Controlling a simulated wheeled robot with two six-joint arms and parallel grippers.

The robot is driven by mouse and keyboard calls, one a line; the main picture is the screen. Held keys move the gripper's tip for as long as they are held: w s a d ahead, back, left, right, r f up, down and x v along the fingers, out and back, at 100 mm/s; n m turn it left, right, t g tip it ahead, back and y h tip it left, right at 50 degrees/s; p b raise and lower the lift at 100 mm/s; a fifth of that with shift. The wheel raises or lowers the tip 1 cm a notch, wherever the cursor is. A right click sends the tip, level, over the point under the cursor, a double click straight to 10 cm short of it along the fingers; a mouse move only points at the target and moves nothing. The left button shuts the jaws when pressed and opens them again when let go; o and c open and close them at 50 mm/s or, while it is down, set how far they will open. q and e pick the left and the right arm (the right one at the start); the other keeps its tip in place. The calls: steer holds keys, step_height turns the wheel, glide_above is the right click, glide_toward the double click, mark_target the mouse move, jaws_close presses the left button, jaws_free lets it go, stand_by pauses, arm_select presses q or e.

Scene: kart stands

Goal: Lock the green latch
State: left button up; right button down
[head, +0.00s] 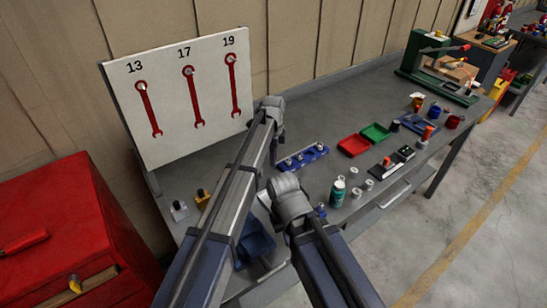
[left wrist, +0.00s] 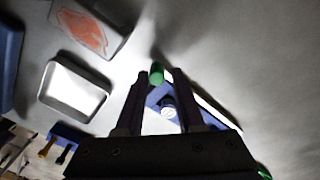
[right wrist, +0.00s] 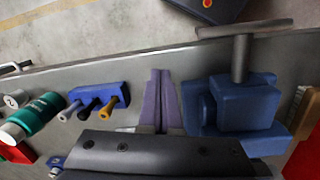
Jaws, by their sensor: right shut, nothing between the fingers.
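A small green cylinder (left wrist: 156,72), which may be the green latch, shows between my left fingertips in the left wrist view. A blue piece with a pale cap (left wrist: 168,104) lies behind it. My left gripper (left wrist: 160,76) has its two fingers apart. A gap shows beside the green cylinder, and I cannot tell whether a finger touches it. In the right wrist view my right gripper (right wrist: 161,76) is shut and empty above the bench, beside a blue vise (right wrist: 235,105). In the head view the arms hide both sets of fingertips, and I cannot make out the latch there.
The grey bench (head: 330,120) carries red (head: 353,145) and green (head: 376,132) trays, a blue socket rack (head: 301,157) and a green bottle (head: 337,193). A wrench board (head: 185,95) stands at the back. A red cabinet (head: 70,235) stands left. Open floor lies right.

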arm_select(q)
steer(key=shift+r+p, duration=3.15)
steer(key=shift+r, duration=0.35)
